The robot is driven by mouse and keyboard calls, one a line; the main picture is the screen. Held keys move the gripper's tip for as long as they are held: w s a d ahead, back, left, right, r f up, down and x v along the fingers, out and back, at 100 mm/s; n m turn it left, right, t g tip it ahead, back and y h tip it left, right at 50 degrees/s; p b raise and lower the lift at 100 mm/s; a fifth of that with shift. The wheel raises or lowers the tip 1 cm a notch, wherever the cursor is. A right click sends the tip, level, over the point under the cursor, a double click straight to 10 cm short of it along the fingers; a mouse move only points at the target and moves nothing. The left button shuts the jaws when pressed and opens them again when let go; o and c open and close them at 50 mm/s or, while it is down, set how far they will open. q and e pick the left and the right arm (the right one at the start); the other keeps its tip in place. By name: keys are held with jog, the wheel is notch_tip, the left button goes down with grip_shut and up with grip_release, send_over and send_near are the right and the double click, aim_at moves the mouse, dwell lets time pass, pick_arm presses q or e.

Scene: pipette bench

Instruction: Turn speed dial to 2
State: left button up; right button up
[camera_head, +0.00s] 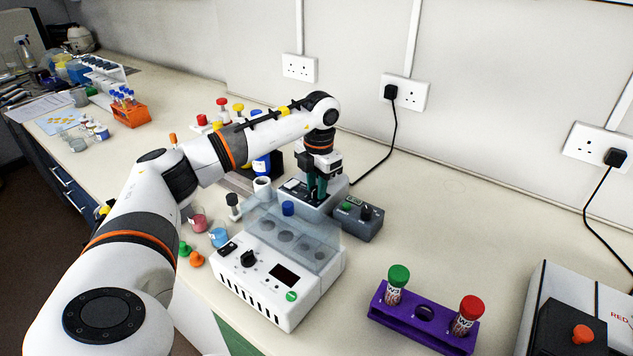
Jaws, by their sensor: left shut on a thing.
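My left gripper (317,195) points down with its dark green fingers over the top of a light grey device (330,206) at mid-bench. It is shut on a small part there, apparently the speed dial, which the fingers hide. The dial's setting and marks cannot be read. A dark grey box (360,220) with a green button and a black knob (366,212) stands at the device's right front. My right gripper is not in view.
A white block unit (282,300) with a clear lid and black knob (248,259) stands just in front. A purple rack (424,318) with capped tubes is at front right. The bench behind the purple rack is clear.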

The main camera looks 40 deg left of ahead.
pick_arm(q)
jog(key=shift+r, duration=0.1)
dwell(0.5)
jog(key=o, duration=1)
notch_tip(320, 180, up, 12)
jog(key=shift+d+b, duration=0.3)
jog(key=shift+b, duration=0.15)
